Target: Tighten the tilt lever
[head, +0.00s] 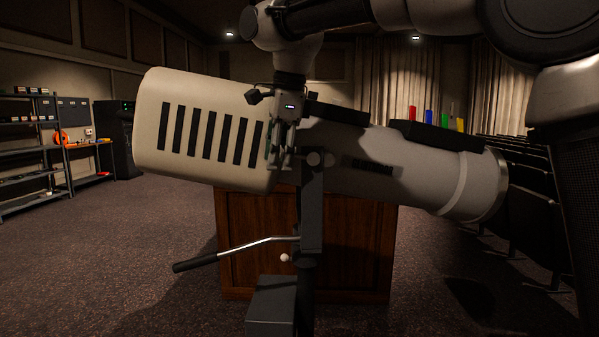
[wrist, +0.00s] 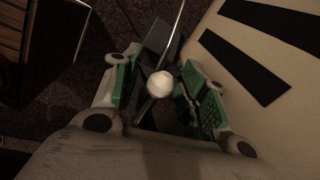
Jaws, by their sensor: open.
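The tilt lever appears in the wrist view as a white ball knob (wrist: 160,84) with a short metal rod running to the lower left. The knob lies between the green pads of my open gripper (wrist: 157,95), with a visible gap on its left and close to the right pad. In the head view my gripper (head: 282,162) points down beside the lamp's pivot hub (head: 314,159), in front of the cream lamp housing (head: 200,125). There the fingers mostly hide the lever. I cannot tell the knob's exact depth between the pads.
A silver handle with a black grip (head: 197,262) sticks out left from the stand (head: 311,215). A small white ball (head: 284,258) sits below it. A dark box (head: 272,305) is low on the stand. A wooden cabinet (head: 350,240) stands behind; open carpet lies left.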

